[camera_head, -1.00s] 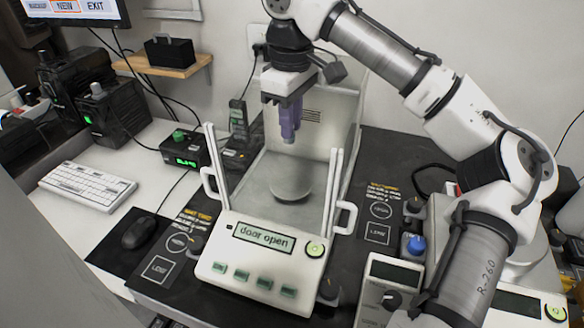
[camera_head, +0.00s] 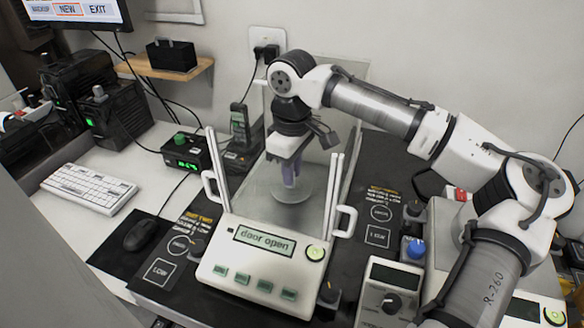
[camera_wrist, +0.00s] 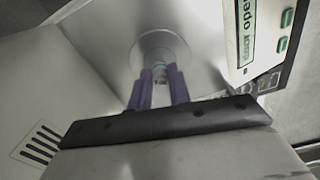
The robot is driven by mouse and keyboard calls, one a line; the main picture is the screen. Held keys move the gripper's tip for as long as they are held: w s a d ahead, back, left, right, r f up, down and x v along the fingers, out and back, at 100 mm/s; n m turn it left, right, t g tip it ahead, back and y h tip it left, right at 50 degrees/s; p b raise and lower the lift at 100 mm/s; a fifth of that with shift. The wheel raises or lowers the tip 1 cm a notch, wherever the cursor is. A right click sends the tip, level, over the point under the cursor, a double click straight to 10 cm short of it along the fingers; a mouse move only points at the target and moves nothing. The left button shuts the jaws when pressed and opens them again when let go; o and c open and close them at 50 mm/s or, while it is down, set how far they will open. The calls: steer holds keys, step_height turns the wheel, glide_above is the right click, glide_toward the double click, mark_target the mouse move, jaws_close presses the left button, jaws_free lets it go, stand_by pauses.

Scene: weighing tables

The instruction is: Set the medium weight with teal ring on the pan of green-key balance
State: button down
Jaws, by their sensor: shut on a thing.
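The green-key balance (camera_head: 262,262) stands in the middle, its display reading "door open". Its round pan (camera_head: 264,207) lies inside the chamber and shows in the wrist view (camera_wrist: 150,41). My gripper (camera_head: 290,178) points down into the chamber, its purple fingers (camera_wrist: 159,78) shut on a small weight (camera_wrist: 159,69). The weight is mostly hidden between the fingers; a faint bluish tint shows, but its ring is not clear. It is over the pan and close to it; I cannot tell whether it touches.
Upright door rails (camera_head: 216,172) and side handles (camera_head: 345,221) flank the chamber. A mouse (camera_head: 140,235) and keyboard (camera_head: 90,188) lie at left.

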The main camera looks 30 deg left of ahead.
steer(key=shift+f, duration=0.1)
steer(key=c, duration=1.8)
jaws_free()
steer(key=shift+f, duration=0.1)
steer(key=o, duration=0.5)
step_height(320, 180, up, 12)
steer(key=shift+r+b, duration=0.25)
steer(key=shift+b, duration=0.2)
